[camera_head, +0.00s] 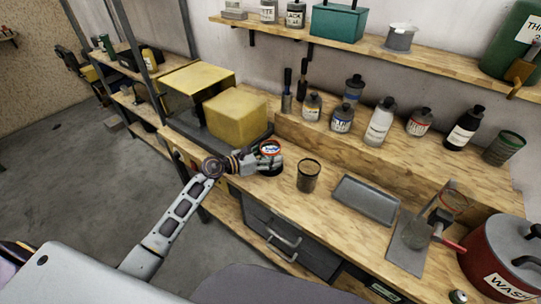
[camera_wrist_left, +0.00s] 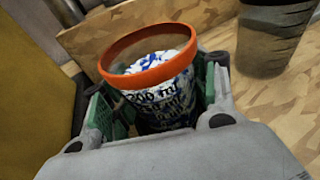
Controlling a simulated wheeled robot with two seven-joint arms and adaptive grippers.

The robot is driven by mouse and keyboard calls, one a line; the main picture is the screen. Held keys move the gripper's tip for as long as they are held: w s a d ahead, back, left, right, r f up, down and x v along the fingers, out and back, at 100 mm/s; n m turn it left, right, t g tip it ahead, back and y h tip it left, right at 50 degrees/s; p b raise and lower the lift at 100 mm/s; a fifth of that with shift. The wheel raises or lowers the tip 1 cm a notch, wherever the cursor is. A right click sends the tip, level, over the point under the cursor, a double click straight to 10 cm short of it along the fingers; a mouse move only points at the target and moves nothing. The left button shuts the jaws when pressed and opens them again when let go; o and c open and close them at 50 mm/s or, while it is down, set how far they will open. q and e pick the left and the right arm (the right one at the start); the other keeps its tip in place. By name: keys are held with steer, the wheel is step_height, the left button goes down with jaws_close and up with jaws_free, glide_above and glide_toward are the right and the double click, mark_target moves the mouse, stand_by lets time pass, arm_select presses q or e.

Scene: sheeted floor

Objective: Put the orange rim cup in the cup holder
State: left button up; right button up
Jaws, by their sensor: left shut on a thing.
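The orange rim cup (camera_head: 270,147) is at the near left part of the workbench. In the left wrist view the cup (camera_wrist_left: 150,62) shows a thick orange rim, blue and white contents or pattern, and "200 ml" lettering. My left gripper (camera_head: 256,162) is shut on its sides, with a green-padded finger on each side in the wrist view (camera_wrist_left: 160,108). A dark round shape lies just below the cup; I cannot tell whether the cup touches it. A small stand with an orange-brown ring (camera_head: 454,201) at the right may be the cup holder. My right gripper is not in view.
A dark cup (camera_head: 308,175) stands close right of the held cup. A grey tray (camera_head: 366,200) lies between it and the stand. A red pot (camera_head: 490,258) is at far right. Yellow boxes (camera_head: 237,117) are at left, and several bottles line the raised back ledge.

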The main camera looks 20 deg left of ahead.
mark_target(263, 157)
arm_select(q)
steer(key=o, duration=1.2)
steer(key=shift+o, duration=0.9)
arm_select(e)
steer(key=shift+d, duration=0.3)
arm_select(q)
steer(key=shift+r, duration=0.15)
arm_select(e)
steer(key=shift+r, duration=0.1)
arm_select(q)
steer(key=shift+v, duration=2.3)
steer(key=b+v, duration=0.1)
steer(key=v, duration=0.3)
steer(key=shift+b+v, duration=0.3)
steer(key=shift+v, duration=0.8)
steer(key=shift+s+a+r, duration=0.2)
steer(key=shift+s+a, duration=0.2)
steer(key=shift+s, duration=0.05)
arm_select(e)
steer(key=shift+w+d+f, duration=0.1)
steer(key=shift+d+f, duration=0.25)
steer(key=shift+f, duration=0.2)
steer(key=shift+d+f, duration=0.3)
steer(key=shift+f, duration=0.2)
